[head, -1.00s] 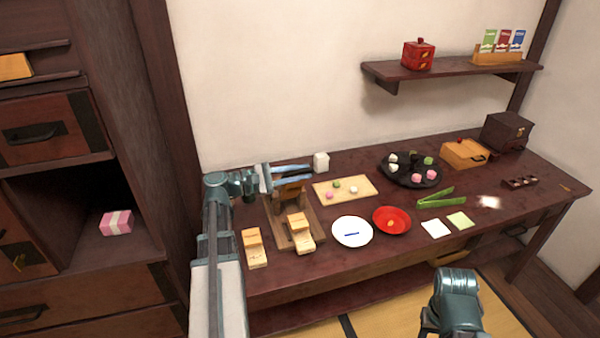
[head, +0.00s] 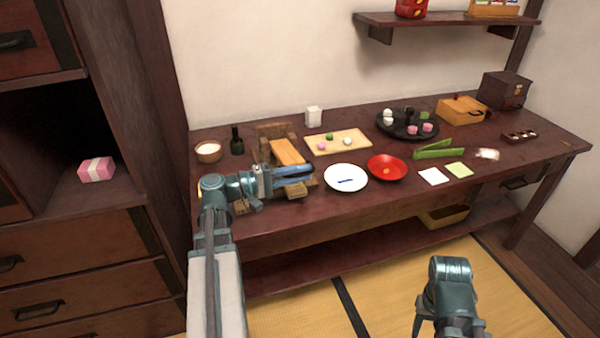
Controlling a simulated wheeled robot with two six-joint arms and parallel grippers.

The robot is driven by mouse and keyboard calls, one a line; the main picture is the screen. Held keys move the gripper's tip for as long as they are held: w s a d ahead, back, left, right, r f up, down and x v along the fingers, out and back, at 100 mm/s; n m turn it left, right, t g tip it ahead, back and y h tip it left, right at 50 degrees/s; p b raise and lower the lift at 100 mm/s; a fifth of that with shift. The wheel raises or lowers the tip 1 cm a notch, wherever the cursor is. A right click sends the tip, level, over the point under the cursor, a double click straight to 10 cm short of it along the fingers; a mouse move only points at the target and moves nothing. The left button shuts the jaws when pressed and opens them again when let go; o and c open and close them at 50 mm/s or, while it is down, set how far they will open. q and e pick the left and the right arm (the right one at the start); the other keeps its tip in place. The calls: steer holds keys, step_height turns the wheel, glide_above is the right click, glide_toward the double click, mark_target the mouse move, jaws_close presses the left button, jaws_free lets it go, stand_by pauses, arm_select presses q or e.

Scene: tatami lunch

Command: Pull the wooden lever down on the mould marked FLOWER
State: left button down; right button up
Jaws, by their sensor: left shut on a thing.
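A wooden press stands on the left part of the table, with an upright frame (head: 275,131) and an orange-brown wooden lever (head: 288,152) slanting down towards the front. My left gripper (head: 306,173) is at the lever's front end, its blue fingers shut on it; the fingers hide the grip itself. Small pale wooden moulds (head: 298,190) lie at the front of the press, partly behind my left gripper. Their marks are too small to read, so I cannot tell which says FLOWER. My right gripper (head: 432,326) is low at the bottom edge, partly cut off, away from the table.
A white plate (head: 346,178) and a red bowl (head: 387,168) stand close to the right of the press. A board with sweets (head: 338,142) lies behind them. A dark bottle (head: 237,141) and a small bowl (head: 209,151) stand at the back left. Green tongs (head: 438,150) lie further right.

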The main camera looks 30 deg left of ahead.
arm_select(q)
steer(key=shift+f+b, duration=0.65)
steer(key=shift+f, duration=0.35)
steer(key=c, duration=0.8)
jaws_free()
steer(key=shift+s, duration=0.1)
steer(key=v, duration=1.3)
steer(key=shift+s+a, duration=0.2)
steer(key=shift+s, duration=0.15)
